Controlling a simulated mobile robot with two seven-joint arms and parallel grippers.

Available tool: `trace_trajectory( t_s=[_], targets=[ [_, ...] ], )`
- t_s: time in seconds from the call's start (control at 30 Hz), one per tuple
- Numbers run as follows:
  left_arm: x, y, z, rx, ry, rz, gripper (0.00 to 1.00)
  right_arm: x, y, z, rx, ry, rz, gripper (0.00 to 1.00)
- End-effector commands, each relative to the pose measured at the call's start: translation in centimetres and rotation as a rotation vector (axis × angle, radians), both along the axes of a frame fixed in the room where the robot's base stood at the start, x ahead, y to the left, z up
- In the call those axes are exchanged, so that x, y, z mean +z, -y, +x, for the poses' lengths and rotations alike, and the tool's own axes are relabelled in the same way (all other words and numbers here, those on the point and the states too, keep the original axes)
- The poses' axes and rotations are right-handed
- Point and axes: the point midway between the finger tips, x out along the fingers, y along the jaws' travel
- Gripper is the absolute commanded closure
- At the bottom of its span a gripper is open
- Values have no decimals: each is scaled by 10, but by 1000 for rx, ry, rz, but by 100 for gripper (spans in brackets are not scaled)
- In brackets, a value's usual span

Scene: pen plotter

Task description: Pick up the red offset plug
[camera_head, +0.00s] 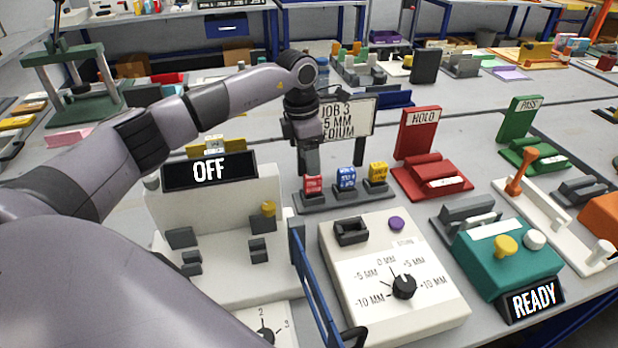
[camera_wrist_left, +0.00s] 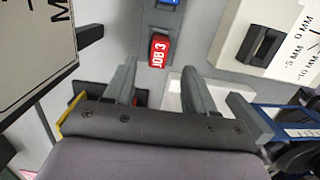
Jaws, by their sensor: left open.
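The red offset plug (camera_head: 312,186) stands at the left end of a dark grey rack (camera_head: 346,200). In the left wrist view the red plug (camera_wrist_left: 159,51), marked "JOB 3", lies just beyond the fingertips, roughly in line with the gap between them. A blue plug (camera_head: 346,180) and a yellow plug (camera_head: 377,172) stand to its right in the rack. My left gripper (camera_head: 308,170) points down just above the red plug. In the left wrist view its fingers (camera_wrist_left: 158,74) are apart with nothing between them. My right gripper is not in view.
A white dial box (camera_head: 440,312) stands in front of the rack, and a white machine with an "OFF" display (camera_head: 209,170) stands left. A sign (camera_head: 347,117) stands behind the rack. A red "HOLD" stand (camera_head: 420,132) is to the right.

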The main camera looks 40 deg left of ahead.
Motion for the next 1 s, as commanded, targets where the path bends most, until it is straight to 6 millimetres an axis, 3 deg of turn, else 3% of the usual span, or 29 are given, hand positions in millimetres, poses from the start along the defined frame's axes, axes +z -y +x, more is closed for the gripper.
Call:
trace_trajectory(
  t_s=[0.27,0.53,0.87,1.0],
  targets=[
    [-24,2,2,1,-4,-1,45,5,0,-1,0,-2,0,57],
    [-63,4,6,1,-4,-1,45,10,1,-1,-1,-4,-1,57],
    [-71,5,7,0,-1,1,45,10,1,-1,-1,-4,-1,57],
    [-71,5,7,0,-1,1,87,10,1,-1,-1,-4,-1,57]
  ],
)
